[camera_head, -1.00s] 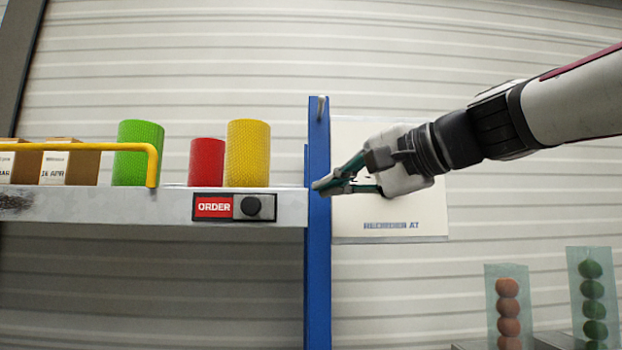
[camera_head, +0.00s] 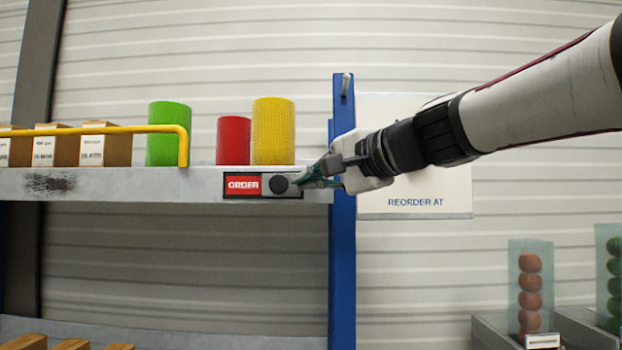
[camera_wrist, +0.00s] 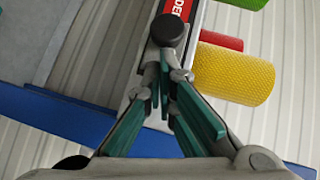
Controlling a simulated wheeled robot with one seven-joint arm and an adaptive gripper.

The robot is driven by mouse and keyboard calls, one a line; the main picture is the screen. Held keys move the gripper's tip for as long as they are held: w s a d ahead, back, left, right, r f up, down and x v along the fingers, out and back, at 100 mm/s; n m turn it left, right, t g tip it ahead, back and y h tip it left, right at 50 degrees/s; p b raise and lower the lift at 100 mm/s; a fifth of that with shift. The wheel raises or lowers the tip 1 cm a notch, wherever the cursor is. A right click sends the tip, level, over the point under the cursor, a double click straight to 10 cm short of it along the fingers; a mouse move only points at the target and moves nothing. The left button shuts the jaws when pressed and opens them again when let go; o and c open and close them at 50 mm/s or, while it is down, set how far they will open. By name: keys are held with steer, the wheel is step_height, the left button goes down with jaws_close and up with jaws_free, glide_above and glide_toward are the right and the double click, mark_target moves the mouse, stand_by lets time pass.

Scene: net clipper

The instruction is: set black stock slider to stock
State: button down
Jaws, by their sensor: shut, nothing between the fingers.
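The black slider knob (camera_head: 278,184) sits at the right part of its plate on the shelf's front edge. The red ORDER label (camera_head: 242,185) shows to its left. In the wrist view the knob (camera_wrist: 167,30) is round and dark, just beyond the fingertips. My gripper (camera_head: 299,182) is shut and empty, with its tips at the right side of the knob. In the wrist view my gripper (camera_wrist: 164,72) has its tips close to the knob; I cannot tell whether they touch it. The part of the plate right of the knob is partly hidden by the fingers.
A blue upright post (camera_head: 342,270) stands behind my gripper. Red (camera_head: 233,140), yellow (camera_head: 273,130) and green (camera_head: 169,133) rolls stand on the shelf (camera_head: 130,184). A yellow rail (camera_head: 110,130) guards the left part. A REORDER AT sheet (camera_head: 415,195) hangs at right.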

mark_target(266, 179)
steer(key=a, duration=0.7)
steer(key=shift+w+a, duration=0.1)
steer(key=shift+a, duration=0.2)
